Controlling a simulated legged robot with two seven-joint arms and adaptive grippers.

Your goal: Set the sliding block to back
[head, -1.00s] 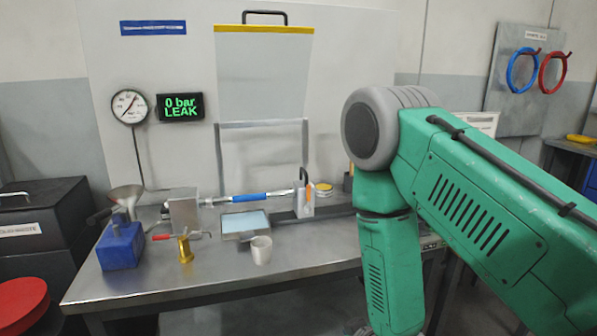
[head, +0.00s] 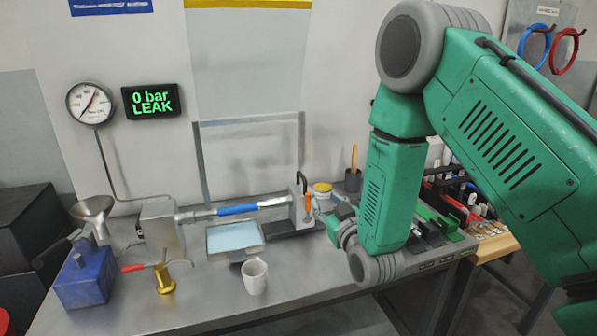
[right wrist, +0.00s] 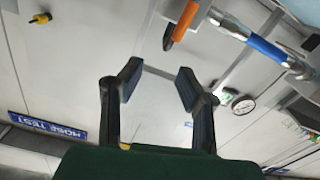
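The sliding block (head: 300,202) is a grey upright metal block with an orange-handled lever and a black hook on top. It stands on a dark rail (head: 290,230) at the right end of the blue-sleeved hose (head: 238,209). My right gripper (head: 334,217) is just right of the block, small and partly hidden by my wrist. In the right wrist view its two fingers (right wrist: 158,75) are spread with nothing between them. The orange handle (right wrist: 184,20) and blue hose sleeve (right wrist: 266,50) show beyond them. My left gripper is in no view.
A white cup (head: 254,277) and a shallow tray (head: 216,247) sit in front of the hose. A brass piece (head: 164,279), a blue box (head: 82,279) and a funnel (head: 93,210) are at left. The display (head: 151,101) reads 0 bar LEAK.

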